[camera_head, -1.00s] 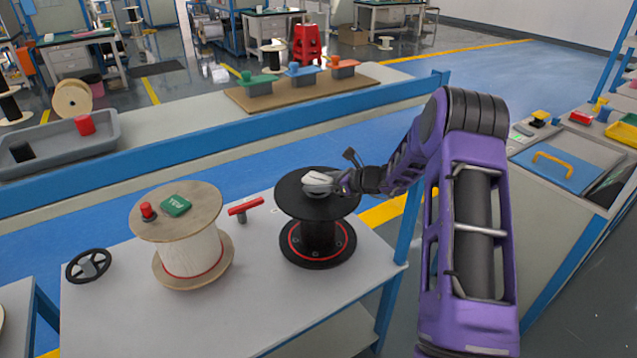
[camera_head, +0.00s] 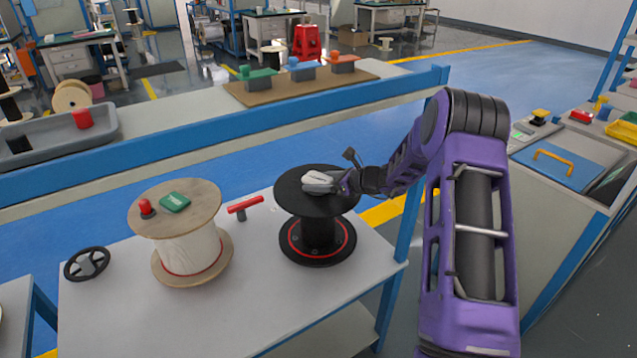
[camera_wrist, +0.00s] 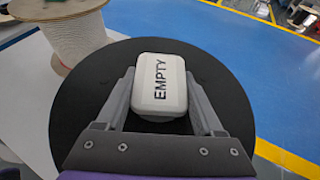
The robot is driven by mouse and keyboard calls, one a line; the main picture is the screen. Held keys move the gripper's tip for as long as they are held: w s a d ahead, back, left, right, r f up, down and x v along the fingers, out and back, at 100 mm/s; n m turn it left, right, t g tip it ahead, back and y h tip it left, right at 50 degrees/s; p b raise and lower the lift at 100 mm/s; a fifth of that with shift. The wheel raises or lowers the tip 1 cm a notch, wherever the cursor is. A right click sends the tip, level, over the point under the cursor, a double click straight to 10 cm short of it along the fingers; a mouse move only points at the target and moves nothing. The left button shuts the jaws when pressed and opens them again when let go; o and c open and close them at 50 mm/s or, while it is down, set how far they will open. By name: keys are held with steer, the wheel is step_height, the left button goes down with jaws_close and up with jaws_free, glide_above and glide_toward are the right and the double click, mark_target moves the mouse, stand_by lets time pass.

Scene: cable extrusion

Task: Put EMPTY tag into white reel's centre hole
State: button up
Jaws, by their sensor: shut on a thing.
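The EMPTY tag (camera_wrist: 160,86) is a white rounded block with black lettering. My gripper (camera_wrist: 160,100) is shut on it, one finger on each side, in the wrist view. In the head view the tag (camera_head: 318,182) is at the top of the black reel (camera_head: 318,240), over the middle of its upper flange; whether it touches the flange I cannot tell. The white reel (camera_head: 190,250), white-wound with wooden flanges, stands upright to the left. On its upper flange are a green tag (camera_head: 174,202) and a red knob-like piece (camera_head: 146,208). Its centre hole is not visible.
A red T-handle (camera_head: 244,204) stands on the table (camera_head: 240,310) between the reels. A black handwheel (camera_head: 87,263) lies at the left. A blue rail (camera_head: 220,125) runs behind the table. The front of the tabletop is clear.

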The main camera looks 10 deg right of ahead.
steer(key=shift+s+f+p, duration=0.15)
steer(key=shift+f+p, duration=0.1)
steer(key=shift+p, duration=0.1)
steer(key=shift+r, duration=0.4)
steer(key=shift+r, duration=0.2)
stand_by(0.6)
